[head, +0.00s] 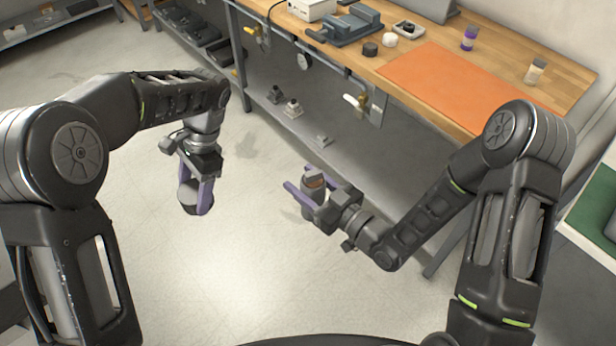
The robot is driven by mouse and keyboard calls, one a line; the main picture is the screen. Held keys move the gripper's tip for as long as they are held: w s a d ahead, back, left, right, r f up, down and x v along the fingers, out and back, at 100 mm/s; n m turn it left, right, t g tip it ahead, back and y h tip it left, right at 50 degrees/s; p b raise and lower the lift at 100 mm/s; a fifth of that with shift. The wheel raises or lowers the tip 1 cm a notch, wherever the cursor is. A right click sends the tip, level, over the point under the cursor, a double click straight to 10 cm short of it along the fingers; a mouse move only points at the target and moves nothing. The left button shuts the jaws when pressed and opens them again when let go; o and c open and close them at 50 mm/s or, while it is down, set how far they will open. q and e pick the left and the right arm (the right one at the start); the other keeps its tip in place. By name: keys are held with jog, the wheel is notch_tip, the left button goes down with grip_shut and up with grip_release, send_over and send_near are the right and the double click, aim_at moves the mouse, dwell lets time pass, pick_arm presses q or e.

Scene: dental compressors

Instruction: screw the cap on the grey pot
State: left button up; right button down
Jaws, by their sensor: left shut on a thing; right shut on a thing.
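My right gripper (311,182) is to the right and reaches in toward the left. Cap and pot are well apart, both held in the air in front of the bench.
The wooden bench (480,58) carries an orange mat (455,88), a vise (352,27), a black lid (370,49), a white lid (389,40), a purple jar (468,40) and a white-capped jar (535,72). A lower shelf (270,112) holds small parts. The floor between my grippers is clear.

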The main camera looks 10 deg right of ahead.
pick_arm(q)
jog(key=w+d+r+m+t, duration=0.1)
jog(key=d+r+m, duration=0.15)
jog(key=d, duration=0.35)
jog(key=w+d+r+m+t, duration=0.1)
jog(key=d+r+m, duration=0.15)
jog(key=d, duration=0.35)
notch_tip(320, 180, up, 6)
jog(key=m+t, duration=0.3)
jog(key=m, duration=0.5)
send_over(312, 173)
jog(key=shift+d, duration=0.15)
jog(key=shift+f, duration=2)
jog(key=shift+f, duration=0.1)
jog(key=shift+f, duration=0.75)
jog(key=shift+f, duration=0.6)
